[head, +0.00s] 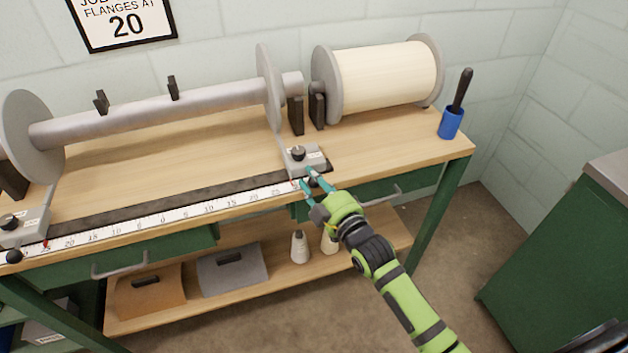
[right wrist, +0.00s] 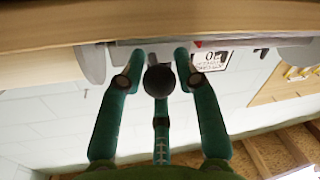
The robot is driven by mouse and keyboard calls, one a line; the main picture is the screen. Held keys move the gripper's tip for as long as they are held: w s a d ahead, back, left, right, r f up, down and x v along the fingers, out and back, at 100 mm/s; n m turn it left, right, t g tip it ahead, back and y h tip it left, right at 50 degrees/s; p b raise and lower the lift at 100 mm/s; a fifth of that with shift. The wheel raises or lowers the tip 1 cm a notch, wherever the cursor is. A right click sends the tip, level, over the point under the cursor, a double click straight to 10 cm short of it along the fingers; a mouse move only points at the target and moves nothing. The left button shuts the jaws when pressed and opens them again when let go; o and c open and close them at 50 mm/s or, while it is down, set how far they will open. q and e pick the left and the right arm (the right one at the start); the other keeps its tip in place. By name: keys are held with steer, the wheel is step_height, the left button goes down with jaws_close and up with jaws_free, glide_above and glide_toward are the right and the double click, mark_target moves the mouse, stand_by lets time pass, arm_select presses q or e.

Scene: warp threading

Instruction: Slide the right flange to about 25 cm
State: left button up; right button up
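The right flange (head: 268,88) is a grey disc on the right end of the long grey roller. Its foot is a grey carriage (head: 303,158) with a black knob on top, at the right end of the white scale (head: 165,218), a little past the 25 mark. A red pointer shows at the carriage's left front corner. My right gripper (head: 312,182) is at the carriage's front. In the right wrist view its teal fingers stand either side of a black ball knob (right wrist: 159,80); whether they press on it I cannot tell. My left gripper is out of view.
The left flange (head: 32,137) stands at the roller's other end. A wall sign (head: 125,22) reads 20 for flanges. A cream spool (head: 388,77) and blue cup (head: 451,123) stand right. Drawer handles (head: 378,196) jut out under the table edge. Right front tabletop is clear.

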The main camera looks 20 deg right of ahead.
mark_target(297, 186)
jaws_close()
steer(key=a+p, duration=0.1)
steer(key=a, duration=0.2)
steer(key=shift+s+a, duration=0.1)
steer(key=shift+a, duration=0.65)
steer(key=shift+d, duration=0.2)
steer(key=o, duration=0.8)
jaws_free()
steer(key=shift+d, duration=0.1)
